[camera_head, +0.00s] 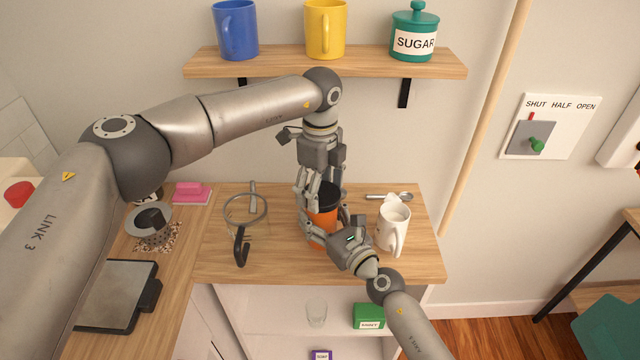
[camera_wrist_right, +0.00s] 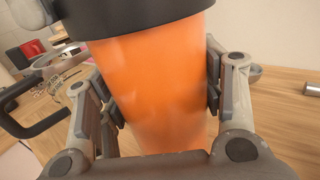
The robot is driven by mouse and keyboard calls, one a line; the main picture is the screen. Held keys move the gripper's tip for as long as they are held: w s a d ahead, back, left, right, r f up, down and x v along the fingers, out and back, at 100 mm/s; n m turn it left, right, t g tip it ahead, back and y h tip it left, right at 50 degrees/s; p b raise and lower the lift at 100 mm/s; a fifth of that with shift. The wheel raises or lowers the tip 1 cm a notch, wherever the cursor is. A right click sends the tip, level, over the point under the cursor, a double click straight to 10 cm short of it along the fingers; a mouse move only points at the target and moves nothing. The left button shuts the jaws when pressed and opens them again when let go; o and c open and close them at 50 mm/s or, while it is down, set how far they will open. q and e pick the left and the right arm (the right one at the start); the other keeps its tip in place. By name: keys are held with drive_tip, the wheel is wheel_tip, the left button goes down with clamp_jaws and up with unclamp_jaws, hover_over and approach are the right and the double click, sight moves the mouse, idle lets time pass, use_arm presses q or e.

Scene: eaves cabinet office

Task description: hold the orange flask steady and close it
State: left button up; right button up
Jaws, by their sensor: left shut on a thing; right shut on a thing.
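The orange flask (camera_head: 321,216) stands upright on the wooden counter, with a black lid (camera_head: 327,193) at its top. My right gripper (camera_head: 332,225) is shut on the flask's body from the front. In the right wrist view the orange body (camera_wrist_right: 152,85) sits between both finger pads, with the black lid (camera_wrist_right: 130,18) directly above it. My left gripper (camera_head: 318,184) points down from above and is shut on the lid, its fingers partly hiding it. I cannot tell how tightly the lid is seated.
A white mug (camera_head: 392,228) stands close right of the flask, with a spoon (camera_head: 385,196) behind it. A glass jug with a dark handle (camera_head: 242,247) stands to the left. A shelf (camera_head: 300,64) with mugs and a sugar jar hangs above. The counter's front edge is near.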

use_arm(q)
drive_tip(key=shift+f, duration=0.55)
idle(0.4)
